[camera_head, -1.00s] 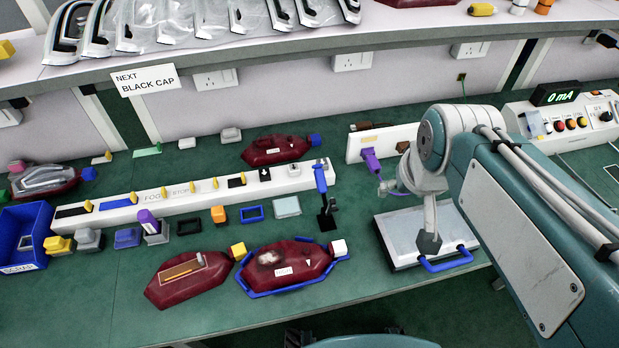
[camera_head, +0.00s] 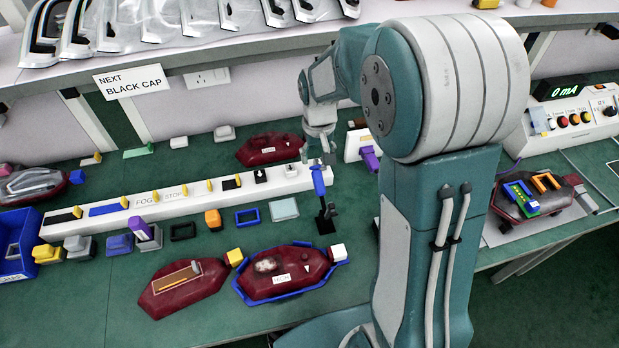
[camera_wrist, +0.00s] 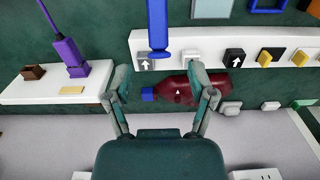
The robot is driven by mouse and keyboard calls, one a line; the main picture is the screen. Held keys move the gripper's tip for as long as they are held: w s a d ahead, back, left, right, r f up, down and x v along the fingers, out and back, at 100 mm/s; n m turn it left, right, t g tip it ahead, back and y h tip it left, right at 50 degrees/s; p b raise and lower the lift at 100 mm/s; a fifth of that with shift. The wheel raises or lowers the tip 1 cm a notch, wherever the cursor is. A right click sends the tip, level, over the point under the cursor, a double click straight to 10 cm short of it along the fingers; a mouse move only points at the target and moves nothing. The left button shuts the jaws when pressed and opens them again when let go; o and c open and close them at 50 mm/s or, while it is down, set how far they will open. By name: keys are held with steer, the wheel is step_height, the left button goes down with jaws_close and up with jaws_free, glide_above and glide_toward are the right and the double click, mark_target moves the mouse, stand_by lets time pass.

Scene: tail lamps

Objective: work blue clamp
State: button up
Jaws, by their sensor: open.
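The blue clamp (camera_head: 319,180) stands at the right end of the long white strip, its blue handle upright above a black base (camera_head: 326,220). My gripper (camera_head: 318,152) is just above and behind the handle, with its fingers pointing down. In the wrist view my gripper (camera_wrist: 163,88) is open, with nothing between its fingertips. There the blue handle (camera_wrist: 158,30) lies just beyond the fingertips, apart from them. A dark red lamp (camera_wrist: 190,90) with a blue cap lies below, seen through the gap between the fingers.
A red lamp (camera_head: 285,272) sits in a blue frame in front of the clamp. A purple clamp (camera_head: 370,158) stands right of my gripper. Another red lamp (camera_head: 535,200) lies far right. A shelf overhangs the back. My arm hides the middle right.

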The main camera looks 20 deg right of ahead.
mark_target(318, 177)
step_height(318, 177, down, 11)
steer(key=shift+s+d+r, duration=0.1)
steer(key=shift+r, duration=0.1)
stand_by(0.3)
jaws_close()
